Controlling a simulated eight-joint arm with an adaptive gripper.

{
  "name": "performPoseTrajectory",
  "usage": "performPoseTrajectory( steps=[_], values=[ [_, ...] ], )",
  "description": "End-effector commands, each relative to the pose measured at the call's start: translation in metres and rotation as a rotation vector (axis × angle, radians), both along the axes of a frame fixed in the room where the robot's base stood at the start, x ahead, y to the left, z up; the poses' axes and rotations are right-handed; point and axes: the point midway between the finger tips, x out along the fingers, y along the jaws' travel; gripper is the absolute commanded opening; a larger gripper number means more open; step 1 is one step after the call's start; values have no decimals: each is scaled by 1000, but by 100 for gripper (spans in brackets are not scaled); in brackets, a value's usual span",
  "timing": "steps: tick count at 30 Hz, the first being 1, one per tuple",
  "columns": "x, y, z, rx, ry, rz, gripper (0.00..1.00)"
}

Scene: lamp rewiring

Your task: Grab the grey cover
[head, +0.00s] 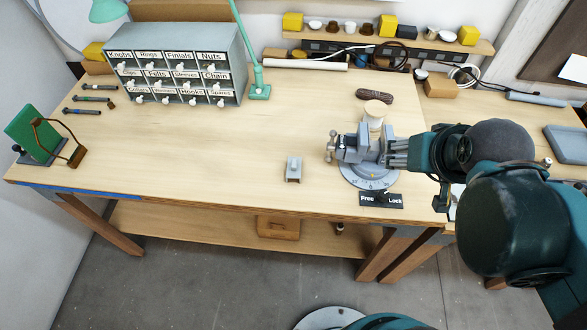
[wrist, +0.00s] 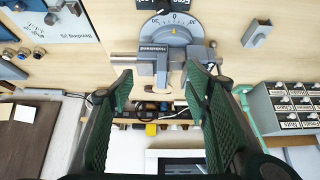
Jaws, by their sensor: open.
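A small grey channel-shaped piece, which looks like the grey cover (head: 293,168), lies on the bare wooden bench left of the vise (head: 369,172). It also shows in the wrist view, the grey cover (wrist: 256,35) sitting at the upper right, outside the jaws. My gripper (head: 392,153) is at the right side of the vise in the head view, apart from the cover. In the wrist view my gripper (wrist: 158,84) has its two green ridged fingers spread wide. Nothing is held between them. The vise jaws show beyond the fingertips.
A label plate (head: 381,200) reading "Free" and "Lock" lies in front of the vise. A pale spool (head: 375,109) and a dark cord bundle (head: 374,95) are behind it. A labelled drawer cabinet (head: 178,68) stands at the back left. The bench around the cover is clear.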

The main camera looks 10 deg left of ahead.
Motion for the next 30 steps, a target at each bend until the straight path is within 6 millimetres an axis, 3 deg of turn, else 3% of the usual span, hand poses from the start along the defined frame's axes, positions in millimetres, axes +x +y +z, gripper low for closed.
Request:
performPoseTrajectory(
  steps=[4,19,30],
  values=[
    [0,0,0,0,0,0,66],
    [3,4,1,16,13,-16,66],
    [24,30,2,112,101,-144,66]
  ],
)
